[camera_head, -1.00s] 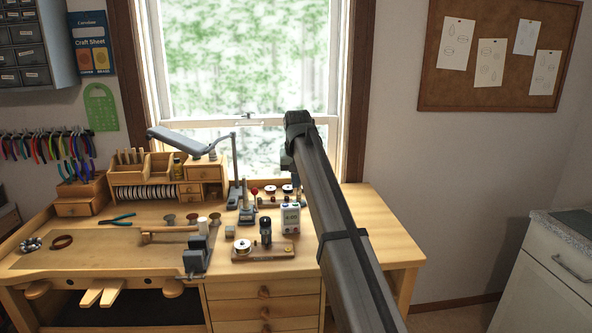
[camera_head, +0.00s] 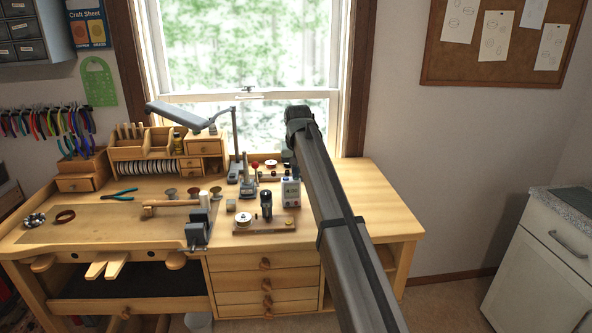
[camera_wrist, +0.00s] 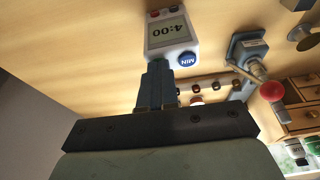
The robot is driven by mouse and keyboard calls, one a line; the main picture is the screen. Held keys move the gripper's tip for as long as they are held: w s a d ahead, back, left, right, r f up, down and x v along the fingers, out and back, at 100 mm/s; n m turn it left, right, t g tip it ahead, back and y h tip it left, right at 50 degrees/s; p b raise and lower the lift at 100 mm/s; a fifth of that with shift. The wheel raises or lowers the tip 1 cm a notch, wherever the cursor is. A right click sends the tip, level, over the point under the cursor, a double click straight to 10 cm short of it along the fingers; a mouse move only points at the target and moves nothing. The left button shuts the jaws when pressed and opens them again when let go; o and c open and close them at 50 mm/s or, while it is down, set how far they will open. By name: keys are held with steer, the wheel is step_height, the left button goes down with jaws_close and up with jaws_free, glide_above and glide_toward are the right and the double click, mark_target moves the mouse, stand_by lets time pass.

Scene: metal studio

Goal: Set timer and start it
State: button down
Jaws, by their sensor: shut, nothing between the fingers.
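The timer (camera_head: 290,193) is a small white box standing on the wooden bench, just left of my arm in the head view. In the wrist view, the timer (camera_wrist: 170,32) appears upside down, with its display reading 4:00. Its blue MIN button (camera_wrist: 187,59) is nearest to me, and a red button (camera_wrist: 154,13) shows at its far end. My gripper (camera_wrist: 157,65) is shut and empty, its fingertips close beside the MIN button. I cannot tell whether they touch the timer. The gripper is mostly hidden by my arm in the head view.
A wooden board with a spool (camera_head: 245,220) lies in front of the timer. A red-knobbed tool (camera_wrist: 271,91) stands near the gripper, with a desk lamp (camera_head: 233,150) behind. The bench top right of my arm (camera_head: 375,205) is clear.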

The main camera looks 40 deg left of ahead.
steer(key=shift+s+d+f, duration=0.15)
steer(key=shift+f, duration=0.65)
steer(key=shift+r, duration=0.1)
step_height(320, 180, up, 5)
steer(key=shift+f, duration=0.1)
steer(key=v, duration=1)
steer(key=shift+r, duration=0.2)
